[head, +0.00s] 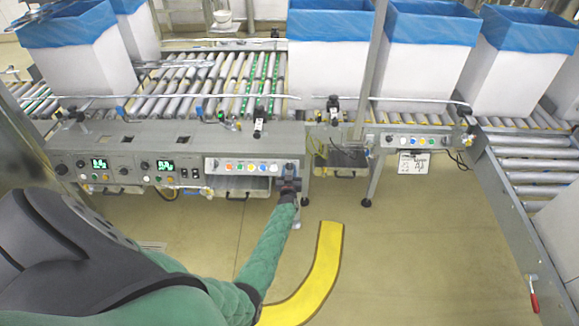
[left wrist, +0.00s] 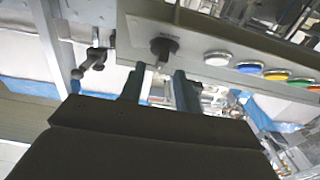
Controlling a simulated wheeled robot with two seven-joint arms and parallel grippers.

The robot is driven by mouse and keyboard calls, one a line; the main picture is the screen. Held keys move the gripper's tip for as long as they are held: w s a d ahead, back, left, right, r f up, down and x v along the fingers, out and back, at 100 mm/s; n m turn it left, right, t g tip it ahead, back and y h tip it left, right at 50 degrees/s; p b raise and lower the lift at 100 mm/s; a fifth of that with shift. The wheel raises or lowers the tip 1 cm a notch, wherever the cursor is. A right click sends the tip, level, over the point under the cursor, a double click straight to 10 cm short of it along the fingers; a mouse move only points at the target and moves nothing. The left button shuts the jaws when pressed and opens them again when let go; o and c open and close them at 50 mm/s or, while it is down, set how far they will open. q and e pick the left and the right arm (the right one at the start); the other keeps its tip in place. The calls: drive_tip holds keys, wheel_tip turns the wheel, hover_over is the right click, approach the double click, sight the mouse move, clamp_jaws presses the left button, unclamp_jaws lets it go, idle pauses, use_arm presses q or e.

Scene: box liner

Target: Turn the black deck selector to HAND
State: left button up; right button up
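The black deck selector (left wrist: 163,47) is a round knob on the light control panel, beside a white button in the left wrist view. In the head view the gripper covers that spot at the panel's right end. My left gripper (head: 289,178) is at the panel front there. In the left wrist view its two fingers (left wrist: 158,83) are apart with a gap between them, tips just short of the knob and roughly lined up with it. I cannot tell whether they touch it. The HAND marking is not legible. My right gripper is not in view.
The button panel (head: 243,174) carries several coloured buttons. Consoles with green displays (head: 99,163) stand at its left. Roller conveyors (head: 220,85) with blue-lined white boxes (head: 425,65) lie behind. A yellow floor stripe (head: 318,265) crosses the clear floor.

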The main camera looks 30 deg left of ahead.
sight(290, 166)
use_arm(q)
drive_tip(key=shift+x, duration=1.35)
clamp_jaws()
